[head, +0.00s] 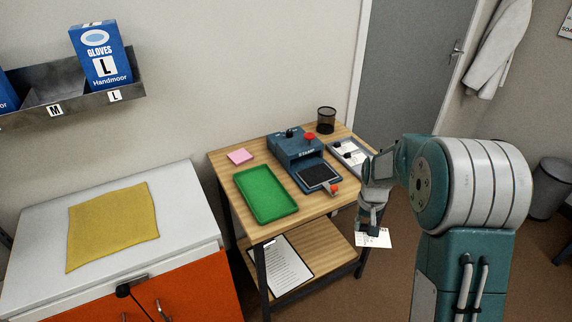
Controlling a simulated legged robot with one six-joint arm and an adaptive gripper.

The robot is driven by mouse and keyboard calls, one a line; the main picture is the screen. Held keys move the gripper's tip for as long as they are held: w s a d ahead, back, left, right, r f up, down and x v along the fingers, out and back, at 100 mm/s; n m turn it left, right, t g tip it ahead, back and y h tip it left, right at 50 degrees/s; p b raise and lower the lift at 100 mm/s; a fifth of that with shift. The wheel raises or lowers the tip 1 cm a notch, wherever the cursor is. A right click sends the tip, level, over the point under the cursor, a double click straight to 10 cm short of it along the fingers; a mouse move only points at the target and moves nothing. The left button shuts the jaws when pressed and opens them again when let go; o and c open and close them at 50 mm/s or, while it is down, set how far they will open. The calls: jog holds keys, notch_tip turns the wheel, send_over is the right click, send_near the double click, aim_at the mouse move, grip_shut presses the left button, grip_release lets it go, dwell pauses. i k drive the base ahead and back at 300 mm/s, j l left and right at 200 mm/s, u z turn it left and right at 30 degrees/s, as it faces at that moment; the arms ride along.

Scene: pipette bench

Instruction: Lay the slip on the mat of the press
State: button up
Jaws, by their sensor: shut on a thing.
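The press (294,148) is a blue machine marked STAMP, with a red knob on top. It stands at the back of the wooden table. Its dark mat (316,174) lies at the front of its base, bare, with an orange-tipped lever beside it. My gripper (372,230) is right of the table's front corner, pointing down. It is shut on a white slip (375,239) with small dark markings. The slip hangs beyond the table edge, apart from the press. My gripper hides part of the slip's upper edge.
A green tray (245,179) lies left of the press, with pink notes (239,157) behind it. A grey tray (341,146) with white slips is on the right, near a black mesh cup (326,114). A clipboard (283,270) lies on the lower shelf (325,240).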

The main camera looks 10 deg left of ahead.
aim_at(317, 173)
jog(key=i+l+u, duration=0.25)
jog(key=u, duration=0.25)
jog(key=i+l+u, duration=0.5)
jog(key=k+j, duration=0.05)
jog(key=k, duration=0.05)
